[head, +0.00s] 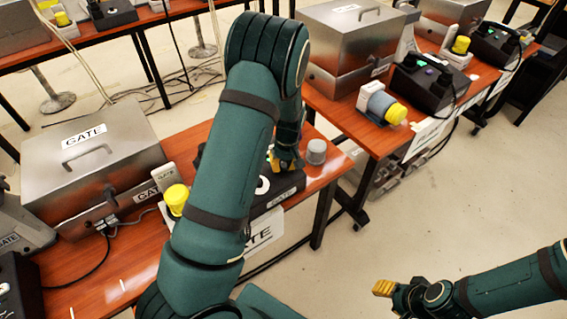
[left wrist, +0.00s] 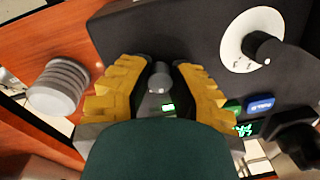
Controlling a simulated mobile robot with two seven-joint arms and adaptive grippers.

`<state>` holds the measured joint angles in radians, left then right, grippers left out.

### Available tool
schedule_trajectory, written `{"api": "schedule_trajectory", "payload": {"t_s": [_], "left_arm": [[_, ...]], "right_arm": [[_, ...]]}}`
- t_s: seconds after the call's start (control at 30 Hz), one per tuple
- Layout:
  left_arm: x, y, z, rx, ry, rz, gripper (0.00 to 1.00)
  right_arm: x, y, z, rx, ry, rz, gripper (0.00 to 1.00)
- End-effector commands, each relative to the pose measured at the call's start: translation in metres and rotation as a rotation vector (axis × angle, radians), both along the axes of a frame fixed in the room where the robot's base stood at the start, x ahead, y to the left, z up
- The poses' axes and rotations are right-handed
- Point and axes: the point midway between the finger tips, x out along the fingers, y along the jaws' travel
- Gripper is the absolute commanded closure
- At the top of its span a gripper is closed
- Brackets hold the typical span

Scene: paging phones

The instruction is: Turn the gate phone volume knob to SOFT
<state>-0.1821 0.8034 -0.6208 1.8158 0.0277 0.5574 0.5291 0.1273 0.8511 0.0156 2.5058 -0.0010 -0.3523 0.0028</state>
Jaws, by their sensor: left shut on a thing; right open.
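The gate phone is a black box (head: 282,187) on the red-brown table, with a GATE sign (head: 262,236) at the front edge. It also fills the upper part of the left wrist view (left wrist: 200,25). The knob's markings are too small or hidden to read. My right gripper (head: 383,288) is open and empty, over the floor at lower right.
A larger black knob on a white dial (left wrist: 250,42) sits beside the held knob. A ribbed grey cylinder (head: 317,151) stands near the table's right end. A yellow-capped part (head: 176,199) and a metal GATE case (head: 90,150) are at left. Another table (head: 340,104) stands at upper right.

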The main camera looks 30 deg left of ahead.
Motion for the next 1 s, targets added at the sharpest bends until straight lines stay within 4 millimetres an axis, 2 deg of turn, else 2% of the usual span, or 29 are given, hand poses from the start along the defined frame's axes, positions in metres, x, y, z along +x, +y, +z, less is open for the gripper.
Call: {"api": "schedule_trajectory", "payload": {"t_s": [0.5, 1.0], "left_arm": [[-0.002, -0.002, -0.001, -0.024, -0.045, 0.362, 1.00], [-0.002, -0.003, -0.003, -0.031, -0.057, 0.462, 1.00]], "right_arm": [[-0.003, 0.000, 0.018, 0.001, 0.008, 0.002, 0.53], [-0.004, 0.001, 0.021, 0.002, 0.010, 0.003, 0.53]]}}
